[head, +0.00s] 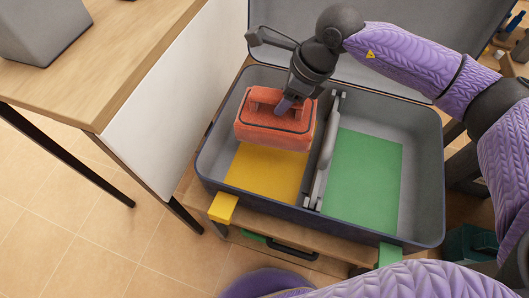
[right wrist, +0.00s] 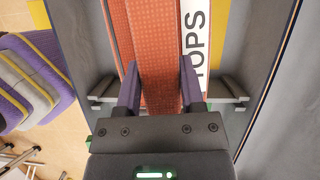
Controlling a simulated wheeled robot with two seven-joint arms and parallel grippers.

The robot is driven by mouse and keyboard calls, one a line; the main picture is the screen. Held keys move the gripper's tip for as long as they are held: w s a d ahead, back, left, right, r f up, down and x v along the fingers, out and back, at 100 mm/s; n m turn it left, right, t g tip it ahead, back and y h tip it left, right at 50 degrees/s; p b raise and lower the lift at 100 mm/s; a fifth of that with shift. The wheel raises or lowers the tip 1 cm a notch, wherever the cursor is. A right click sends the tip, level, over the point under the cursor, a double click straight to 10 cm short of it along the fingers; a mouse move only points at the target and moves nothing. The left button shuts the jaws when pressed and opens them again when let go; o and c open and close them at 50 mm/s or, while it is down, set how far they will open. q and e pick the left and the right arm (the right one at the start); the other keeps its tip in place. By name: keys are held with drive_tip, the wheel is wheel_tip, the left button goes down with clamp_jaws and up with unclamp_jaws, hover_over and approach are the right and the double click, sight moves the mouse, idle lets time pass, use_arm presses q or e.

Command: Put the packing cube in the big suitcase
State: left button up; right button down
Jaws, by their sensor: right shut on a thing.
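The orange-red packing cube (head: 268,135) is in the head view, over the left compartment of the open big suitcase (head: 424,225). My right gripper (head: 288,103) is shut on the cube's top handle from above. The right wrist view shows the cube (right wrist: 147,30) between the two fingers of the gripper (right wrist: 160,88), with a white label reading "TOPS" beside it. Whether the cube touches the suitcase floor I cannot tell. My left gripper does not show clearly in these frames.
A yellow panel (head: 262,172) lines the left compartment and a green panel (head: 362,180) the right one. A grey divider (head: 325,155) stands between them. The suitcase lid (head: 400,75) is up behind. A wooden table (head: 100,70) stands at the left.

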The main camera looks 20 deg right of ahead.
drive_tip(key=shift+w+f+m, duration=0.25)
drive_tip(key=shift+f+m, duration=0.15)
drive_tip(key=shift+f, duration=0.35)
wheel_tip(320, 180, down, 10)
drive_tip(key=b, duration=0.6)
drive_tip(key=shift+d, duration=0.1)
drive_tip(key=shift+r, duration=0.15)
drive_tip(key=shift+c, duration=1)
unclamp_jaws()
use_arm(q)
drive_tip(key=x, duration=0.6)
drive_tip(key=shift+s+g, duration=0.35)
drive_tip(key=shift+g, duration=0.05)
